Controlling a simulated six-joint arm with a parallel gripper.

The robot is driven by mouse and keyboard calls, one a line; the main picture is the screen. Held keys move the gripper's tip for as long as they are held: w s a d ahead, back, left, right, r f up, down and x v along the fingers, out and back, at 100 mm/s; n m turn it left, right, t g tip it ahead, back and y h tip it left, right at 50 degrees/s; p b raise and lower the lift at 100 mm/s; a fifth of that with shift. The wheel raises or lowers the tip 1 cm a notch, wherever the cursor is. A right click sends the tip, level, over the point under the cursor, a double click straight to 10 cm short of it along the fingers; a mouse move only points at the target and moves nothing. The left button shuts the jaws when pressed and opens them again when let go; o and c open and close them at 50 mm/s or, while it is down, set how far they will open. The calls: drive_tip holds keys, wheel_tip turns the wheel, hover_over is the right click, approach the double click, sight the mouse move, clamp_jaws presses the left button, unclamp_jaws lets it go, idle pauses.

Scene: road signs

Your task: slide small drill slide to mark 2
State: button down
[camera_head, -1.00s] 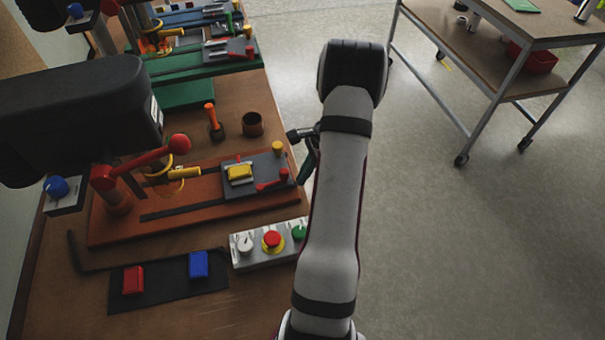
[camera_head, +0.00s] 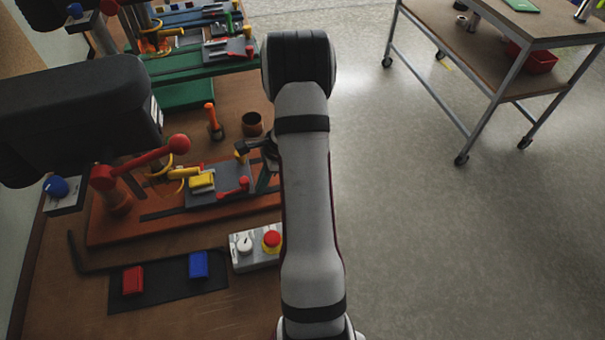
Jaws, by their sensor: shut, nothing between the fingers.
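The small drill's slide (camera_head: 228,177) is a grey plate on the orange base (camera_head: 150,222). It carries a yellow block (camera_head: 202,182), a red clamp lever (camera_head: 234,188) and a yellow knob at its back right corner. My gripper (camera_head: 243,149) is shut and empty at that corner, beside or against the knob; contact is hard to tell. My arm hides the right end of the base. The slide's left edge is close to the drill's yellow ring (camera_head: 163,168). I cannot make out any numbered marks.
The black drill head (camera_head: 80,115) and red lever (camera_head: 150,160) stand over the base's left side. A control box (camera_head: 246,248) with buttons is in front. An orange-handled tool (camera_head: 213,120) and brown cup (camera_head: 252,124) stand behind. A green-based machine (camera_head: 200,65) is farther back.

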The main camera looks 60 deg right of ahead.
sight(234, 196)
drive_tip(key=w+a, duration=0.7)
drive_tip(key=shift+a, duration=0.1)
idle(0.4)
drive_tip(key=s+d, duration=0.2)
drive_tip(key=d, duration=0.1)
drive_tip(key=shift+s, duration=0.3)
drive_tip(key=v, duration=1)
drive_tip(key=s+a+r+n+g, duration=0.1)
drive_tip(key=s+a+r+n, duration=0.2)
drive_tip(key=s+a+n, duration=0.2)
drive_tip(key=s+a+r+n+g+h, duration=0.1)
drive_tip(key=s+a+r+n, duration=0.2)
drive_tip(key=a, duration=1.1)
drive_tip(key=s+a+r+n+g, duration=0.1)
drive_tip(key=s+a+r+n, duration=0.2)
drive_tip(key=s+a+n, duration=0.6)
drive_tip(key=a+n, duration=0.1)
drive_tip(key=n, duration=0.3)
drive_tip(key=shift+s+r, duration=0.25)
drive_tip(key=shift+r, duration=0.1)
